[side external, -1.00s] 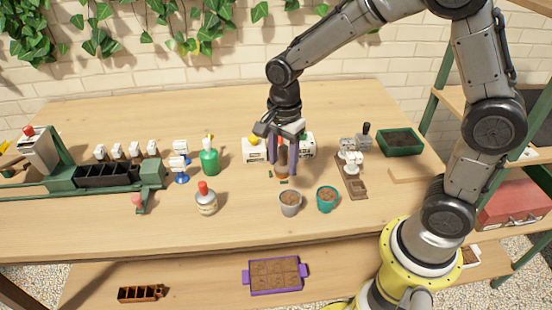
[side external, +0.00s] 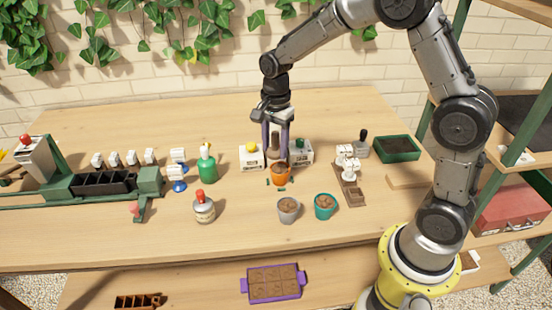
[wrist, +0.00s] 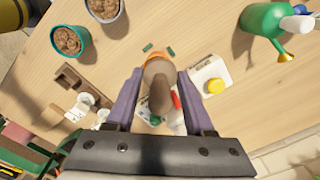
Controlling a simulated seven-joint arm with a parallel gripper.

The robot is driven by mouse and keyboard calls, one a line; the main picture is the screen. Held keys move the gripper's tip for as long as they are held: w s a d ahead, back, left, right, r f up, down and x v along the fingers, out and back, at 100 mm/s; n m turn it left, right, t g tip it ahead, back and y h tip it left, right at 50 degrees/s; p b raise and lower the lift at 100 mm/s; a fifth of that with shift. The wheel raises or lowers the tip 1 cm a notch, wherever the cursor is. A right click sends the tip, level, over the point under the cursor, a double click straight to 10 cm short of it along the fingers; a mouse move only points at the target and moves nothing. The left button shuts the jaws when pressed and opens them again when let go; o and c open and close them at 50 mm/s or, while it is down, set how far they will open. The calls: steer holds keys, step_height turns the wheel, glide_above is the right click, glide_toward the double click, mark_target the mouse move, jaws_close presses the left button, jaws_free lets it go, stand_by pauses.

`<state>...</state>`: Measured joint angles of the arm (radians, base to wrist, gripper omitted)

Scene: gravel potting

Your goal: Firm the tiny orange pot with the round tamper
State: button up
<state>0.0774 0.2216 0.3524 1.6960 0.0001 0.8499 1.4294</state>
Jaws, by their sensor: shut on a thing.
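My gripper (side external: 277,148) is shut on a brown, rounded tamper (wrist: 158,92), which hangs upright between the two purple fingers. The tiny orange pot (side external: 283,177), with brown soil in it, stands on the table just below the fingertips in the side view. In the wrist view only an orange edge of the pot (wrist: 154,56) shows past the tamper. The tamper's lower end is close over the pot; I cannot tell whether it touches the soil.
White boxes with a yellow button (side external: 251,157) and a green one (side external: 300,151) stand behind the pot. A grey pot (side external: 287,212) and a teal pot (side external: 325,208) stand in front. Small green pieces (side external: 267,182) lie beside the orange pot. A green watering bottle (side external: 208,168) is left.

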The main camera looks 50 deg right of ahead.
mark_target(280, 168)
steer(key=shift+w+d+f+m, duration=0.1)
steer(key=shift+d+f+m, duration=0.15)
steer(key=shift+d, duration=0.35)
steer(key=shift+w+d+f+m, duration=0.15)
steer(key=shift+d+f, duration=0.2)
steer(key=shift+d, duration=0.25)
steer(key=shift+s+d+f, duration=0.1)
steer(key=shift+d+f, duration=0.05)
steer(key=shift+f, duration=1.95)
steer(key=shift+f, duration=0.6)
steer(key=shift+r, duration=1.5)
